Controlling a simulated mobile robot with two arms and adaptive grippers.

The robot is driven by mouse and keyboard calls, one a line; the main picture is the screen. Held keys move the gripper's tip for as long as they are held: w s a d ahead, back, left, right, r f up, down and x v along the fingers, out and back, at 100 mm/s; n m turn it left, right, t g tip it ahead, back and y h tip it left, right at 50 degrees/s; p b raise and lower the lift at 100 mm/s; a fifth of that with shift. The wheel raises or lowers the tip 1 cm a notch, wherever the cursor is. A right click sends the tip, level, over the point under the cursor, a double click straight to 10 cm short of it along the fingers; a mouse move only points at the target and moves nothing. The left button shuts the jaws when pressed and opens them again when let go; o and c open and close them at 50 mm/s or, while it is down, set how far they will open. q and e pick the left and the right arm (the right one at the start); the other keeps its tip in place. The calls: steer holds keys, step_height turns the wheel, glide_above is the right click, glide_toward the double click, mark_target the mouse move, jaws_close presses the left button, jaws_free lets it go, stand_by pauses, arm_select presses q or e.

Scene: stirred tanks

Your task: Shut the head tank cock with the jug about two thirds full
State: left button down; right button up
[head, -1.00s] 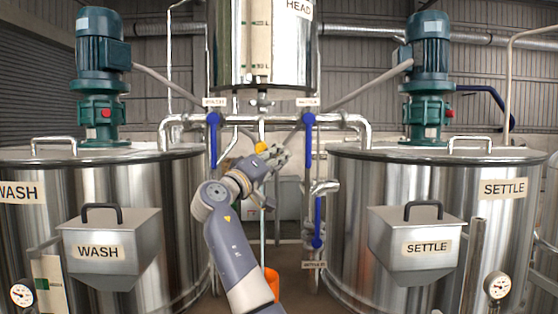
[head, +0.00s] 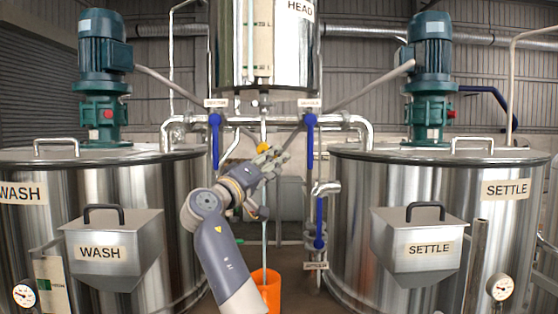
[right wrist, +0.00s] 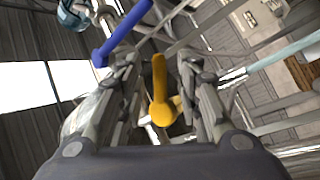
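The head tank (head: 290,45) hangs at the top middle, with a sight gauge on its front. Below it a yellow cock lever (head: 262,147) shows just above my right gripper (head: 273,160). In the right wrist view the yellow lever (right wrist: 159,90) stands between the two spread fingers, with gaps on both sides. The orange jug (head: 270,288) stands low in the middle, partly behind my right arm. A thin pale vertical line, perhaps liquid running, comes down from under the tank to the jug. The jug's fill level cannot be seen. My left gripper is out of view.
Blue-handled valves (head: 215,140) and (head: 310,140) flank the gripper, with a lower blue lever (head: 319,220) at right. The wash tank (head: 160,215) and the settle tank (head: 350,220), with their hoppers, stand on either side. The gap between them is narrow.

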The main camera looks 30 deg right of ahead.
steer(key=v, duration=0.9)
steer(key=shift+a, duration=0.1)
steer(key=shift+c, duration=0.2)
